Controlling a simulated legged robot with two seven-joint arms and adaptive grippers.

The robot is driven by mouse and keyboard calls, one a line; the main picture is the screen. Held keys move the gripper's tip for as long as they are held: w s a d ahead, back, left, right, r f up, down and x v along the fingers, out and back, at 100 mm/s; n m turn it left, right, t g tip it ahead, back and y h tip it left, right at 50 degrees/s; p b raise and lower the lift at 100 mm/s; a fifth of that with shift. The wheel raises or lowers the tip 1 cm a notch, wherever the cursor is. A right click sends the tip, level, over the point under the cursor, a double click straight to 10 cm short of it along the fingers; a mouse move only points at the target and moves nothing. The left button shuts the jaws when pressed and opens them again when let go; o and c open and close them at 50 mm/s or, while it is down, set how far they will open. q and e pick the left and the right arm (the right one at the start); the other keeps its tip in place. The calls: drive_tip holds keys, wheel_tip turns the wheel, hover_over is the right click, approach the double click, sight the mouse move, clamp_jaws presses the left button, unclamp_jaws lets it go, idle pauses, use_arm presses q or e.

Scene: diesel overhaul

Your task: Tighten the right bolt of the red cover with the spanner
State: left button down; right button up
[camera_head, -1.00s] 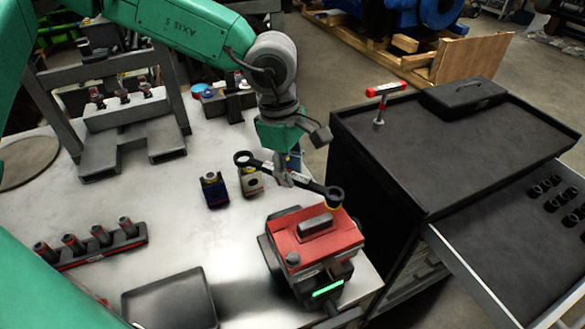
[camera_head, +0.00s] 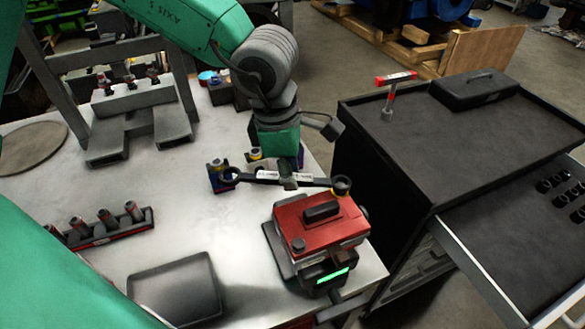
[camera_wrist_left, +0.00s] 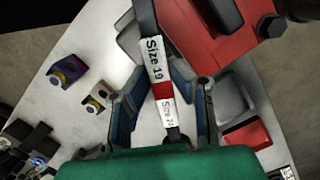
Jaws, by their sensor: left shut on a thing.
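My left gripper (camera_head: 289,182) is shut on the middle of a dark double-ended spanner (camera_head: 318,182), held roughly level. The spanner's labels, "Size 19" and "Size 24", show between the fingers in the left wrist view (camera_wrist_left: 160,75). Its right ring is at the far right corner of the red cover (camera_head: 318,232). A yellowish part shows just under that ring; the bolt there is hidden, so I cannot tell how the ring is seated. Another dark bolt (camera_head: 298,244) stands on the cover's near left corner. My right gripper is not in view.
A socket rack (camera_head: 105,229) and a dark tray (camera_head: 177,288) lie left of the cover. A black tool cabinet (camera_head: 440,155) with an open drawer stands to the right.

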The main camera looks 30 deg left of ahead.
use_arm(q)
drive_tip(key=shift+w+f, duration=0.1)
drive_tip(key=shift+f, duration=0.75)
drive_tip(key=shift+w+a+m+p, duration=0.2)
drive_tip(key=shift+w+m, duration=0.3)
drive_tip(key=shift+m, duration=0.2)
drive_tip(key=shift+w+a+m+p, duration=0.15)
drive_tip(key=shift+w+m, duration=0.35)
drive_tip(key=shift+m, duration=0.2)
